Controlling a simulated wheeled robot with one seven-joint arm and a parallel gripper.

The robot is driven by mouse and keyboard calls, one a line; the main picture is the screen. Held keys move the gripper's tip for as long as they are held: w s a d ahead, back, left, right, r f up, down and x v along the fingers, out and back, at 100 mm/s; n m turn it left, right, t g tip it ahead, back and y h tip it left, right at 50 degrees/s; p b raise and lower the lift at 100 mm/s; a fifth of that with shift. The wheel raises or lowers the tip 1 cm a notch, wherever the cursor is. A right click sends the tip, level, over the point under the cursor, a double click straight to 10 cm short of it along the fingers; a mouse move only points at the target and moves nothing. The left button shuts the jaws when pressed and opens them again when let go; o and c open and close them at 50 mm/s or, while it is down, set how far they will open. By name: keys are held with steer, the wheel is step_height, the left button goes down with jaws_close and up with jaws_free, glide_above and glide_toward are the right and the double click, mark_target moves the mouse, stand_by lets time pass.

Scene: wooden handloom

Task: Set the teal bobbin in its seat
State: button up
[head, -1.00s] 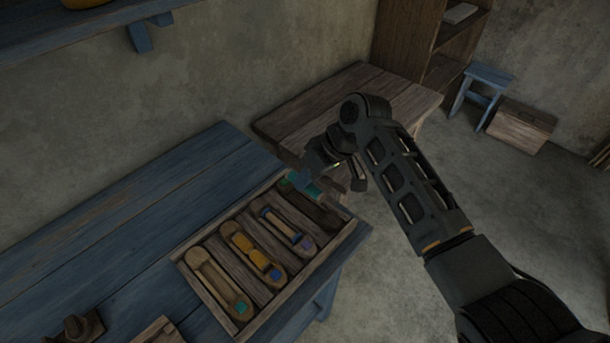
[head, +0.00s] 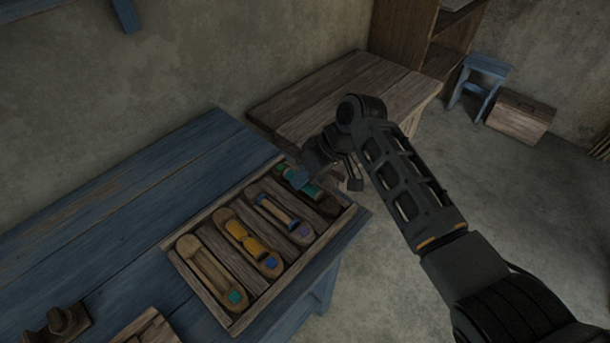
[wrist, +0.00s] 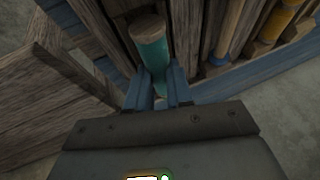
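In the wrist view the teal bobbin (wrist: 152,52) shows a pale wooden end and runs down between the blue fingers. Whether the bobbin rests fully on the shuttle's floor is hard to tell. The near-left shuttle (head: 208,270) is empty and has a teal mark.
The tray (head: 240,322) sits on a blue bench (head: 130,200). Beside the bobbin lie a shuttle with a blue bobbin (head: 276,210) and one with a yellow bobbin (head: 243,238). A brown table (head: 330,95) stands behind my gripper. A wooden peg block (head: 60,325) is at lower left.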

steer(key=o, duration=0.4)
steer(key=shift+s+d+f, duration=0.1)
steer(key=shift+s+f, duration=0.15)
steer(key=shift+f, duration=0.3)
steer(key=shift+o, duration=0.2)
steer(key=v, duration=0.8)
steer(key=shift+a+r, duration=0.25)
steer(key=shift+r, duration=0.2)
steer(key=shift+w, duration=0.1)
